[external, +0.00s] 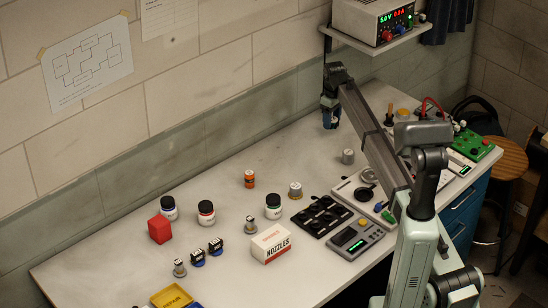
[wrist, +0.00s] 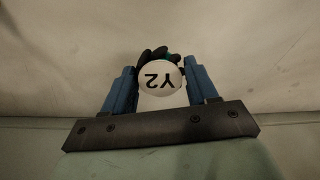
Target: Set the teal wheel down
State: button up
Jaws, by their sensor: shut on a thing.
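My gripper (external: 330,117) hangs over the back of the bench near the wall, below the shelf. In the wrist view its two blue fingers (wrist: 159,82) are shut on a round thing between them. This thing, which I take for the teal wheel (wrist: 160,78), shows a white disc face marked Y2, with black lobes behind its upper edge and only a small patch of teal. The rest of it is hidden by the disc and fingers. In the external view I cannot make it out in the fingers.
A grey cylinder (external: 348,157) stands below my gripper. A black tray with round recesses (external: 321,215), a grey meter (external: 356,239) and a nozzles box (external: 271,243) lie nearer the front. Jars and a red block (external: 160,229) stand to the left. The bench's back-middle is clear.

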aim_at(325, 140)
jog(key=shift+f, duration=2.55)
jog(key=shift+f, duration=0.15)
jog(key=o, duration=1)
jog(key=shift+o, duration=0.2)
notch_tip(325, 140, up, 12)
jog(key=shift+r, duration=0.15)
